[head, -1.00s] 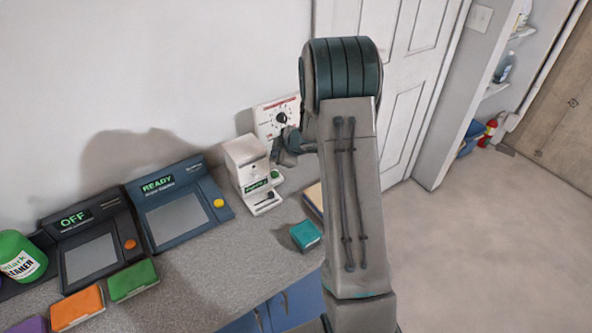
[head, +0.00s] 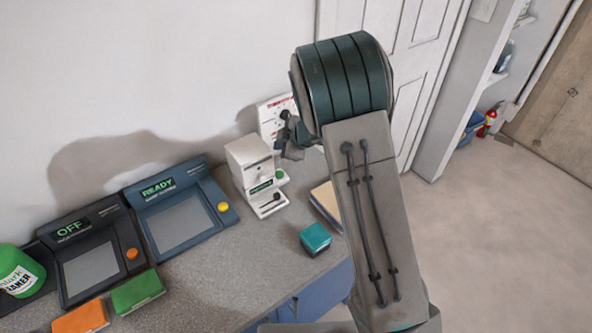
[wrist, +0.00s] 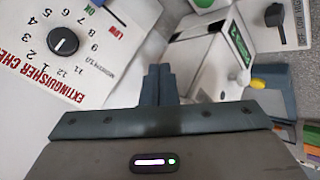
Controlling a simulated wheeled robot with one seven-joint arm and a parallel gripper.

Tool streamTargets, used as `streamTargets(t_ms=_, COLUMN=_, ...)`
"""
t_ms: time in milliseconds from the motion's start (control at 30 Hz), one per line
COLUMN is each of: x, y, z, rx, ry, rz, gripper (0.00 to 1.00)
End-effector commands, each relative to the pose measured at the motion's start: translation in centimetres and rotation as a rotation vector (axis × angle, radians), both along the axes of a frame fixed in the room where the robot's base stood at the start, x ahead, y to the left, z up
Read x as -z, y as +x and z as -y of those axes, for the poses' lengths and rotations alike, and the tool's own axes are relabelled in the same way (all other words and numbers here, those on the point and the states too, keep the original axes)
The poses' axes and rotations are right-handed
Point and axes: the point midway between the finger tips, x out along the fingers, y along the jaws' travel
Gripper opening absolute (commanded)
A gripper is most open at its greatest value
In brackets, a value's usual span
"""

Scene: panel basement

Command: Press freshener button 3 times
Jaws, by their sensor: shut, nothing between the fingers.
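No label that I can read names the freshener. A white boxy device (head: 250,163) stands at the back of the counter, with a green display and a green button (head: 280,174) on its right side. The white device also shows in the wrist view (wrist: 198,62), right of the fingers. My gripper (head: 290,150) is small and partly behind my arm in the head view, above and behind the device, in front of a white dial panel (head: 271,112). In the wrist view my gripper (wrist: 159,72) is shut and empty, its fingertips between the dial panel (wrist: 50,65) and the device.
A blue READY console (head: 172,222) with a yellow button and a dark OFF console (head: 95,260) with an orange button stand to the left. A teal box (head: 315,239) sits near the counter's right edge. Open floor (head: 500,240) lies to the right.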

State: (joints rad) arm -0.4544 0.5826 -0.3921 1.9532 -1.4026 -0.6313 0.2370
Motion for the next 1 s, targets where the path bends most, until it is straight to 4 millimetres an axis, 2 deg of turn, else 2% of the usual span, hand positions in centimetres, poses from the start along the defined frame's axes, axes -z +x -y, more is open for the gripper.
streamTargets(t_ms=133, x=-0.1, y=-0.2, z=-0.6, rx=-0.009, ry=0.001, rz=0.0, gripper=0.0)
streamTargets(t_ms=567, x=0.2, y=-0.1, z=-0.3, rx=-0.004, ry=0.0, rz=0.0, gripper=0.0)
streamTargets(t_ms=767, x=1.5, y=-0.1, z=-0.3, rx=-0.006, ry=0.0, rz=0.0, gripper=0.0)
streamTargets(t_ms=1000, x=4.2, y=-0.1, z=-0.3, rx=-0.005, ry=-0.001, rz=0.001, gripper=0.0)
